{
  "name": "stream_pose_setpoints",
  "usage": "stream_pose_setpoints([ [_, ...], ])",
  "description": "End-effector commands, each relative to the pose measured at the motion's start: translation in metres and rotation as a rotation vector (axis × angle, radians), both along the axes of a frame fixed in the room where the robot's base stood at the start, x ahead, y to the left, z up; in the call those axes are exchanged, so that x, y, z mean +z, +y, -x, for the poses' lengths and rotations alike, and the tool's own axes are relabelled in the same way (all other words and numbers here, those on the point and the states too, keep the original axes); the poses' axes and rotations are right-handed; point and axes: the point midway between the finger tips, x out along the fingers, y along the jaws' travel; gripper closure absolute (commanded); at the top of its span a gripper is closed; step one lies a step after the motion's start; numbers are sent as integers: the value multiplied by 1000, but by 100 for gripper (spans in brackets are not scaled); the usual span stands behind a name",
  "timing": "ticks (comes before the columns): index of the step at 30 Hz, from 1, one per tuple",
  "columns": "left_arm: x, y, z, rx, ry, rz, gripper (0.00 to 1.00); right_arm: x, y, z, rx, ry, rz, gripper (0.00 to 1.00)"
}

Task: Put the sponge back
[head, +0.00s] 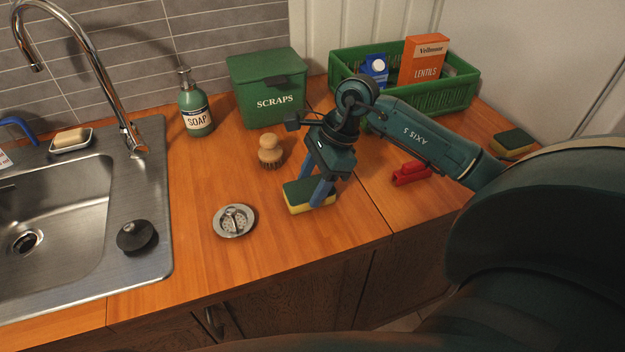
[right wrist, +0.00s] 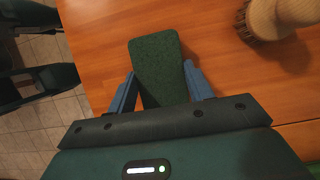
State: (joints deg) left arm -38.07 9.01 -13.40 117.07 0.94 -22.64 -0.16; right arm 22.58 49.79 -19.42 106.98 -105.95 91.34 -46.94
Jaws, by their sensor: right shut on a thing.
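A green-and-yellow sponge (head: 298,195) is between the blue fingers of my right gripper (head: 319,192), low at the wooden counter. The gripper is shut on it. I cannot tell whether the sponge touches the counter. In the right wrist view, its dark green top (right wrist: 157,68) sticks out between the fingertips of the right gripper (right wrist: 160,88). A second green-and-yellow sponge (head: 513,141) lies at the right of the counter, beyond my right forearm. My left gripper is not in view.
Near the held sponge are a round wooden brush (head: 270,152) and a metal sink strainer (head: 234,220). Behind stand a soap bottle (head: 194,104), a green scraps bin (head: 238,72) and a green crate (head: 455,96). A red clip-like item (head: 410,174) lies right. The sink (head: 60,205) is left.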

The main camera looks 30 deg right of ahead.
Motion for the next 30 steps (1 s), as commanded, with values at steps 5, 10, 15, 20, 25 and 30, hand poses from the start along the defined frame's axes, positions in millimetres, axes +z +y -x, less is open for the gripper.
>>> stream_pose_setpoints([
  [5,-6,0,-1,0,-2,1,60,-5,0,0,0,0,1,67],
  [10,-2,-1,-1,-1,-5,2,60,-2,0,0,0,0,0,35],
  [15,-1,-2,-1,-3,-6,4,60,-2,0,0,0,0,0,27],
  [20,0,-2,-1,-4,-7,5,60,-2,0,0,0,0,0,27],
  [25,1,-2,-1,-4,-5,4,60,9,-4,0,-1,-2,3,27],
  [30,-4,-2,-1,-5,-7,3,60,40,-19,3,-2,-5,4,27],
])
